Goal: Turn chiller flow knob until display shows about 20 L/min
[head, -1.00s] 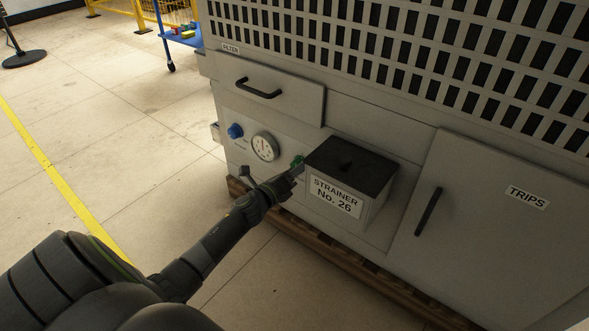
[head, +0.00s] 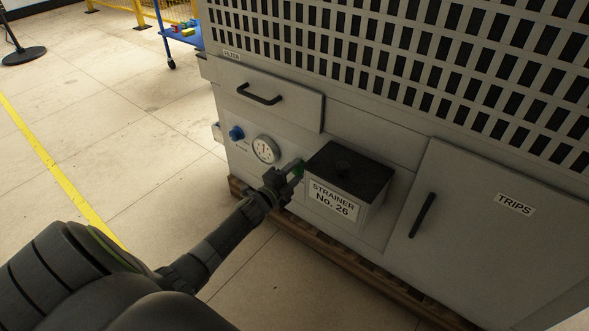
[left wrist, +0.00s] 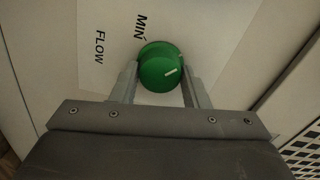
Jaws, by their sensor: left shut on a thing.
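The green flow knob (left wrist: 159,66) is on the chiller's front panel, with a white pointer line on its face. The labels "FLOW" and "MIN" are printed beside it in the left wrist view. My left gripper (left wrist: 160,90) is shut on the knob, one finger on each side. In the head view the left gripper (head: 293,170) reaches the panel just left of the strainer box, and the knob (head: 299,168) is partly hidden by it. A round white dial gauge (head: 264,149) sits left of the knob; its reading is too small to tell. My right gripper is not in view.
The strainer box (head: 335,200) with a black lid juts out close to the right of my gripper. A blue knob (head: 236,132) is left of the gauge. A filter drawer (head: 290,103) is above, and a trips door (head: 470,220) is at the right. Open floor lies left.

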